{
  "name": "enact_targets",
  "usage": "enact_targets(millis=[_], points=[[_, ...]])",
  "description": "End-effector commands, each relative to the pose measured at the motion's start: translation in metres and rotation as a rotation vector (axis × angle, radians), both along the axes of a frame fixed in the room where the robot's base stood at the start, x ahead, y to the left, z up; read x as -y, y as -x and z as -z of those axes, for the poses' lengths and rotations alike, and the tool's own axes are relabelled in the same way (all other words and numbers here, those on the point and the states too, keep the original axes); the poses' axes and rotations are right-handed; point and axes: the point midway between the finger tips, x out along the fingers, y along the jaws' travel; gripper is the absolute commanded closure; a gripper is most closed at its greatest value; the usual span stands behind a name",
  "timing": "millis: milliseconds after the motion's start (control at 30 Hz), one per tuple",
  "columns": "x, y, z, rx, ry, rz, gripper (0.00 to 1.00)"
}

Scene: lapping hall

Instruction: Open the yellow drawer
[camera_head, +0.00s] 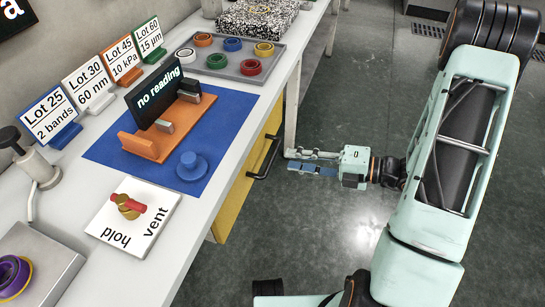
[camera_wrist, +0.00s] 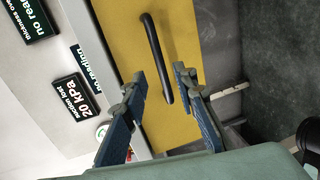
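The yellow drawer (camera_head: 240,189) is under the right edge of the white bench, with a black bar handle (camera_head: 266,157) on its front. The drawer front looks flush under the bench top. In the wrist view the yellow front (camera_wrist: 180,40) fills the middle, and the handle (camera_wrist: 157,58) runs nearly upright in the picture. My gripper (camera_head: 290,161) is just right of the handle. In the wrist view my gripper (camera_wrist: 160,78) is open, with blue-padded fingers on either side of the handle's lower end. I cannot tell whether they touch it.
The white bench (camera_head: 160,275) carries a blue mat (camera_head: 220,120) with an orange stand, a grey tray (camera_head: 277,48) of coloured rings, lot signs and a hold/vent valve plate (camera_head: 110,220). A bench leg (camera_head: 292,105) stands near my gripper. The floor (camera_head: 350,90) to the right is clear.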

Motion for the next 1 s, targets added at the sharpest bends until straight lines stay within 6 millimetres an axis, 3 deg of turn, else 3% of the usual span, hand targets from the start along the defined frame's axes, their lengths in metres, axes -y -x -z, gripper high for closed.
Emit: enact_targets(millis=[100, 333, 767, 1000], points=[[-0.024, -0.007, 0.008, 0.001, -0.001, -0.005, 0.74], [-0.055, -0.019, 0.014, 0.002, 0.002, -0.004, 0.74], [-0.064, -0.023, 0.014, 0.002, 0.003, -0.002, 0.74], [-0.064, -0.023, 0.014, 0.002, 0.003, -0.002, 0.99]])
